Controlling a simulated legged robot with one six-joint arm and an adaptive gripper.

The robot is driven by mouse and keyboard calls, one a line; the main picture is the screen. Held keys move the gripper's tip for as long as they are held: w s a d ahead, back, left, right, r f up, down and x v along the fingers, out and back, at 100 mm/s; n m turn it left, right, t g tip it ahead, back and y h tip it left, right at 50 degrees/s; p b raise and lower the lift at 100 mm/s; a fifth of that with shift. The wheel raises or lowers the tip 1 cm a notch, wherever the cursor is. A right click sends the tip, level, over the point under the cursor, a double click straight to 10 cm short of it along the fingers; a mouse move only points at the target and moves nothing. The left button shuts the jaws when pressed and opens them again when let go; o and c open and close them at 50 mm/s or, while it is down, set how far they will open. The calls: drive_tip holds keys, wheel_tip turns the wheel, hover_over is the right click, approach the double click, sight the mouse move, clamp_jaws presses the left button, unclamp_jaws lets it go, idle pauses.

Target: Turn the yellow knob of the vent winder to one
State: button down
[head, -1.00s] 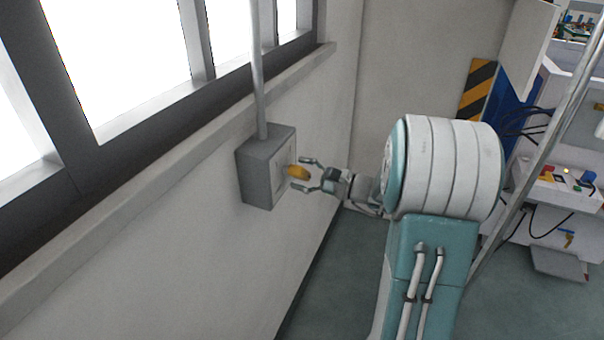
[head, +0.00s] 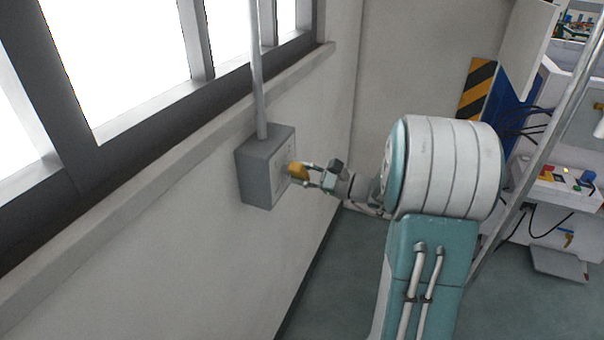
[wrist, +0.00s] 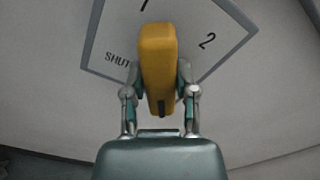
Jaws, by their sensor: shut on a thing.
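The vent winder is a grey box (head: 262,170) on the wall below the windows, with a pipe running up from its top. Its yellow knob (head: 298,170) sticks out from the front face. In the wrist view the knob (wrist: 158,65) stands nearly upright, with a dark mark at its lower end. Behind it is a pale label plate (wrist: 110,35) with "SHUT" at left, "2" at right and a partly cropped "1" at the top. My gripper (head: 306,173) is shut on the knob, one finger on each side (wrist: 158,90).
The wall (head: 190,240) and window ledge (head: 170,150) run along the left. A white machine with a control panel (head: 565,180) and cables stands at the right. The floor (head: 335,275) in front of the wall looks clear.

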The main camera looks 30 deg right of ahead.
drive_tip(key=m, duration=0.4)
drive_tip(key=shift+m, duration=0.3)
drive_tip(key=m, duration=0.3)
drive_tip(key=shift+w+d+m, duration=0.1)
drive_tip(key=shift+m, duration=0.2)
drive_tip(key=m, duration=0.3)
drive_tip(key=shift+r+m, duration=0.1)
drive_tip(key=shift+m, duration=2.1)
drive_tip(key=shift+c, duration=2)
unclamp_jaws()
drive_tip(key=shift+w, duration=0.1)
drive_tip(key=shift+d, duration=0.1)
